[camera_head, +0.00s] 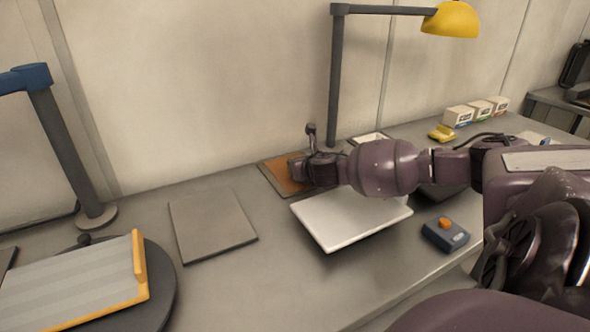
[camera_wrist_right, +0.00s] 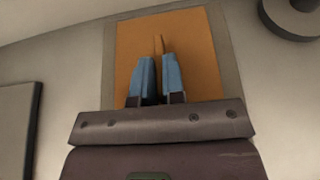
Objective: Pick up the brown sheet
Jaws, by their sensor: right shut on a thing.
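The brown sheet (camera_head: 279,177) lies flat on a thin grey board at the back of the bench. It also fills the middle of the right wrist view (camera_wrist_right: 200,55). My right gripper (camera_wrist_right: 158,62) is over the sheet, its blue fingertips close together. A narrow raised bit of the same orange-brown stands between the tips, and the gripper is shut on it. In the head view my right arm hides part of the sheet and the fingertips. My left gripper is not in view.
A white panel (camera_head: 340,219) lies in front of the sheet, and a grey square board (camera_head: 211,224) is to its left. A lamp post (camera_head: 335,80) stands close behind. A control box (camera_head: 445,235) with an orange button is right. A yellow-edged striped board (camera_head: 75,285) is front left.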

